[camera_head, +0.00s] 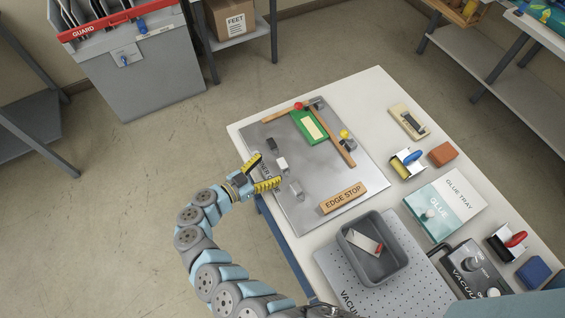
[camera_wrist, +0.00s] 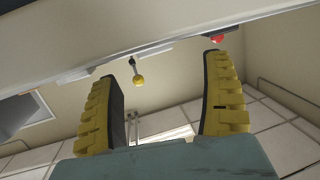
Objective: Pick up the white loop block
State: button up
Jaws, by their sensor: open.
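The white loop block (camera_head: 282,164) sits on the grey metal plate (camera_head: 330,122), near its left side, between a dark block (camera_head: 272,144) and a grey block (camera_head: 296,188). Its loop is too small to make out. My gripper (camera_head: 269,169) is open, its two yellow fingers spread at the plate's left edge. The white block appears just beyond the fingertips, apart from them. In the wrist view my gripper (camera_wrist: 163,68) shows both fingers wide apart with nothing held. I cannot clearly identify the white block there.
On the plate are a green frame (camera_head: 309,126), wooden strips with a red and a yellow knob (camera_head: 344,133), and an edge stop (camera_head: 343,197). A grey bin (camera_head: 349,262) holding a red-and-white item stands in front. A glue tray (camera_head: 445,209) is right. Floor left is clear.

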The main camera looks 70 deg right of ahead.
aim_at(282, 163)
jog(key=shift+f+x, duration=0.15)
jog(key=shift+x, duration=1.25)
jog(key=shift+f+x, duration=0.15)
jog(key=shift+x, duration=1.3)
jog(key=shift+s+a, duration=0.15)
jog(key=shift+a, duration=0.05)
jog(key=c, duration=1.2)
